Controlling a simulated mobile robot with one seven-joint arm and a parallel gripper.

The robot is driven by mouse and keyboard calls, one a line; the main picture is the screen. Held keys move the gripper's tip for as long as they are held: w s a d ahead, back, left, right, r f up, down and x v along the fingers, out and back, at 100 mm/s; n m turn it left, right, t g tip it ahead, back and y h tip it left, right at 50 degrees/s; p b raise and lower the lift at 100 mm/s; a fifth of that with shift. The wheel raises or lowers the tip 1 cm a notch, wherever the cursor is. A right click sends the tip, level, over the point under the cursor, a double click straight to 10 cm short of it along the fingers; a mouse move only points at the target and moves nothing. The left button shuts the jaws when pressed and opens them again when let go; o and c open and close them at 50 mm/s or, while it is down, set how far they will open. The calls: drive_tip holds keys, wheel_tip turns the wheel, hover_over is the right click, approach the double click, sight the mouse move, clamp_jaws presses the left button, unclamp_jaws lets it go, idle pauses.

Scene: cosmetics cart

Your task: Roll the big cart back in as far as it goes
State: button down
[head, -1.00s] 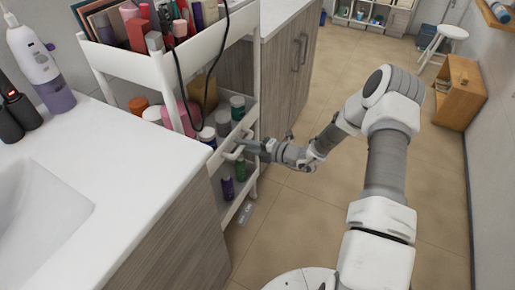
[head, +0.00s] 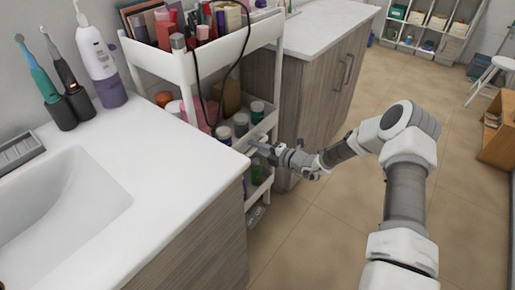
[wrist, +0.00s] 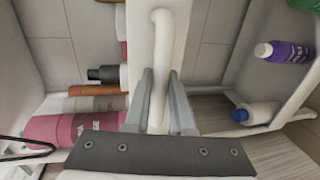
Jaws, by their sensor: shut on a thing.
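The big cart (head: 265,32) is a white cart with several tiers, standing upright in the gap between the sink counter and the wooden cabinet. Its top tray and lower shelves hold bottles and jars. My gripper (head: 262,148) is at the cart's near end, at about middle-shelf height. In the wrist view my gripper (wrist: 160,82) has its two fingers on either side of the white handle (wrist: 161,30), closed on it. The cart's lower back part is hidden by the counter, and its exact depth in the gap is hard to judge.
The sink counter (head: 165,165) is close on the left and the wooden cabinet (head: 318,95) on the right. A black cord (head: 198,85) hangs over the cart's side. The tiled floor (head: 330,235) in front is clear. A white stool (head: 490,75) stands far right.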

drive_tip(key=shift+w+a+r, duration=0.15)
drive_tip(key=shift+a+r, duration=0.05)
drive_tip(key=c, duration=0.8)
unclamp_jaws()
drive_tip(key=shift+o, duration=0.2)
drive_tip(key=shift+f, duration=0.1)
drive_tip(key=p+v, duration=0.4)
drive_tip(key=v, duration=1.3)
drive_tip(key=shift+d, duration=0.25)
